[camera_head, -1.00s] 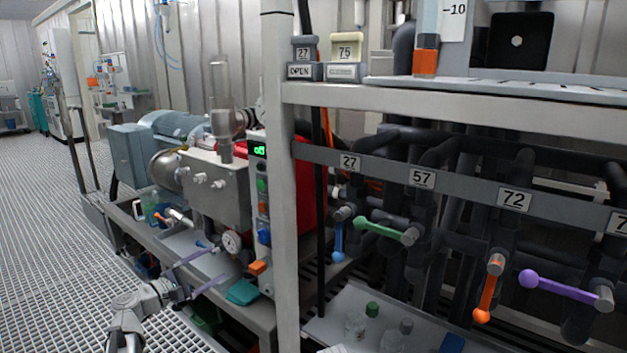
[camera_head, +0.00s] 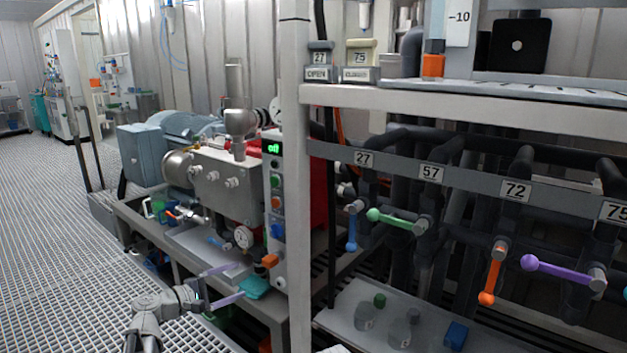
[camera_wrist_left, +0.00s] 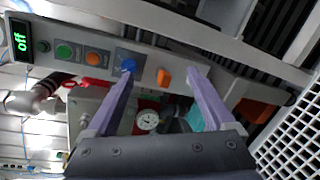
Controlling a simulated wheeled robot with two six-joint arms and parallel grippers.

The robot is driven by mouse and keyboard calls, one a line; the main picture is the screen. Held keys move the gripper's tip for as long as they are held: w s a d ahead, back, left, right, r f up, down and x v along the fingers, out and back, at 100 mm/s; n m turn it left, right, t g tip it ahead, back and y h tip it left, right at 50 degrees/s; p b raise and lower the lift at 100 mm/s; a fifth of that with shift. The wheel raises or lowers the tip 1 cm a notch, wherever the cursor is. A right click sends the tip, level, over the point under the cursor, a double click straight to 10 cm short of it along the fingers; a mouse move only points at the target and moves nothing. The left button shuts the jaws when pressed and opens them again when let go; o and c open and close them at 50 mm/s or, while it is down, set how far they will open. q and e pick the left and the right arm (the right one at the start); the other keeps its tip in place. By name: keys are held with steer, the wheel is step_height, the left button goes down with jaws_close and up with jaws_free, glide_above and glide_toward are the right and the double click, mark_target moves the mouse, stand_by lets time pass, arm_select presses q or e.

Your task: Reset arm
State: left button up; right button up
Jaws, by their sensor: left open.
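My left gripper (camera_head: 222,286) is open, with its two purple fingers apart and nothing between them. It stands over the grating at the lower left of the head view, in front of the pump bench. In the left wrist view its fingers (camera_wrist_left: 157,100) point toward the control panel (camera_wrist_left: 95,50), whose green display reads "off". A blue knob (camera_wrist_left: 128,65) and an orange switch (camera_wrist_left: 164,78) show near the fingertips, apart from them as far as I can tell. My right gripper is not in view.
A pressure gauge (camera_head: 243,237) sits low on the pump unit. A rack post (camera_head: 297,200) stands right of the gripper. Blue (camera_head: 352,228), green (camera_head: 393,219), orange (camera_head: 491,280) and purple (camera_head: 560,273) valve handles hang at right. The grating floor (camera_head: 60,240) at left is clear.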

arm_select(q)
steer(key=s+d+f+m+g+y+p, duration=0.1)
steer(key=s+d+f+m+g+y, duration=0.1)
steer(key=s+d+f+m+g, duration=0.45)
steer(key=s+d+f+m+g+y+p, duration=0.2)
steer(key=s+d+f+m, duration=0.15)
steer(key=s+d, duration=0.6)
steer(key=s+f+m+g+y+p, duration=0.2)
steer(key=s+f+m+g+y, duration=0.15)
steer(key=s+m+y, duration=0.65)
step_height(320, 180, up, 38)
steer(key=s+n+h+p, duration=0.1)
steer(key=s+n+p, duration=0.1)
steer(key=p, duration=3.5)
steer(key=shift+a+p, duration=0.25)
steer(key=shift+p, duration=0.15)
steer(key=shift+a, duration=0.1)
